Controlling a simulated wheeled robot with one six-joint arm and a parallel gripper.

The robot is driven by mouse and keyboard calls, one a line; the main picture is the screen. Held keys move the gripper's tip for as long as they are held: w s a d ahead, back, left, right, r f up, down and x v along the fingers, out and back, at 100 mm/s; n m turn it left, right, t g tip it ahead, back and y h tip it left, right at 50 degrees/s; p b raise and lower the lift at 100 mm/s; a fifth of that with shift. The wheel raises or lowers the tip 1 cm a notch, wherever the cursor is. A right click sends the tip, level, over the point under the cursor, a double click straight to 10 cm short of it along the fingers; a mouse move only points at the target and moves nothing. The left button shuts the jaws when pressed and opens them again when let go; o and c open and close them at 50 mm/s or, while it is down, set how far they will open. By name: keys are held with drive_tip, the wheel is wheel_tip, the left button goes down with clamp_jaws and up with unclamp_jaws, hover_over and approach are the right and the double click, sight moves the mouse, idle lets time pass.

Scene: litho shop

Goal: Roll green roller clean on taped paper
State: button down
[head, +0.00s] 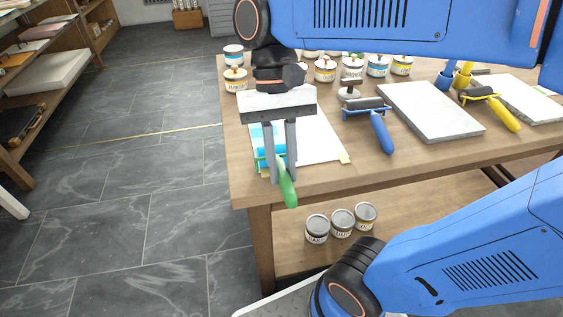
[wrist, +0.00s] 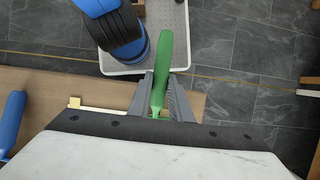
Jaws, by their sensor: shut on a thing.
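My gripper (head: 281,152) is shut on the green handle of the green roller (head: 288,190), near the table's left front corner. The wrist view also shows the green handle (wrist: 162,65) between the two grey fingers (wrist: 163,98). The white taped paper (head: 312,138) lies flat on the table, with tape at its front right corner. Cyan-blue ink marks the paper's left part, beside and behind the fingers. The roller's head is mostly hidden by my gripper, so I cannot tell whether it touches the paper.
A blue roller (head: 381,130) lies right of the paper, beside a pale stone slab (head: 432,111). A yellow roller (head: 492,106) lies farther right by a second slab (head: 528,98). Several ink cans (head: 325,70) line the back. Three cans (head: 342,222) stand on the lower shelf. Open floor lies left.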

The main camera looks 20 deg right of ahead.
drive_tip(key=shift+w+d, duration=0.75)
drive_tip(key=shift+w, duration=3.1)
drive_tip(key=shift+w+d, duration=0.8)
drive_tip(key=shift+w, duration=3.05)
drive_tip(key=shift+w+d, duration=0.75)
drive_tip(key=shift+w, duration=3.1)
drive_tip(key=shift+r, duration=1.5)
drive_tip(key=shift+s+d+f, duration=0.2)
drive_tip(key=shift+d+f, duration=0.05)
drive_tip(key=shift+d, duration=0.7)
drive_tip(key=shift+s+d+f, duration=0.15)
drive_tip(key=shift+d+f, duration=0.15)
drive_tip(key=shift+d, duration=0.6)
drive_tip(key=shift+s+d+f, duration=0.2)
drive_tip(key=shift+d+f, duration=0.05)
drive_tip(key=shift+d, duration=0.7)
drive_tip(key=shift+f, duration=0.7)
drive_tip(key=shift+s, duration=0.1)
